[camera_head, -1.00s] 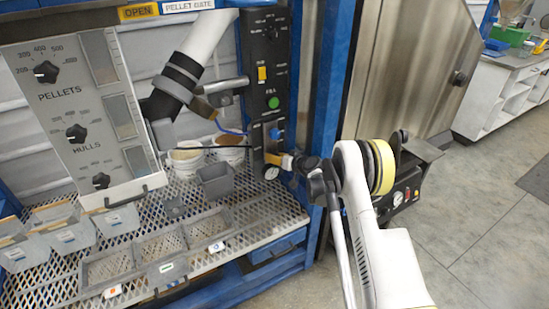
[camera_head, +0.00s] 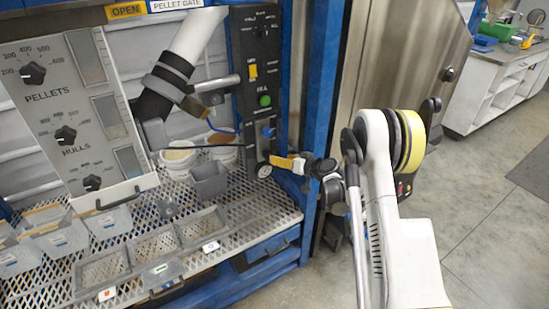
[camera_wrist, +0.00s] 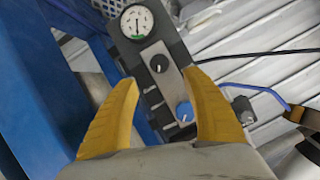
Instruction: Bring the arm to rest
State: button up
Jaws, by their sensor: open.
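My gripper (camera_head: 276,160) is in front of the lower end of a black control panel (camera_head: 254,85), by its round gauge (camera_head: 263,170). In the wrist view, its two yellow fingers (camera_wrist: 162,82) are spread apart with nothing held between them. Beyond them show the panel, the gauge (camera_wrist: 137,22), a black knob and a blue knob (camera_wrist: 184,111). I cannot tell how much space is left between the fingertips and the panel. My white arm reaches in from the right of the head view.
A blue frame post (camera_head: 318,120) stands close beside my gripper. Grey bins (camera_head: 209,181) and white buckets (camera_head: 178,160) stand on a perforated shelf (camera_head: 255,205). A steel cabinet (camera_head: 400,50) stands behind my arm. Floor at right (camera_head: 490,230) is open.

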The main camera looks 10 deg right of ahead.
jog(key=shift+s+d+r, duration=0.2)
jog(key=shift+s+d, duration=0.1)
jog(key=shift+s, duration=0.35)
jog(key=s+a+r+g+h, duration=0.1)
jog(key=s+a+r+g, duration=0.15)
jog(key=s+r, duration=0.6)
jog(key=s+a+r+g+h, duration=0.1)
jog(key=s+a+r, duration=0.3)
jog(key=s+r, duration=0.45)
jog(key=s+d+r+m+g+h, duration=0.1)
jog(key=s+h, duration=0.3)
jog(key=s, duration=2.3)
jog(key=shift+d+r+g, duration=0.4)
jog(key=shift+r+g, duration=0.05)
jog(key=shift+r, duration=0.25)
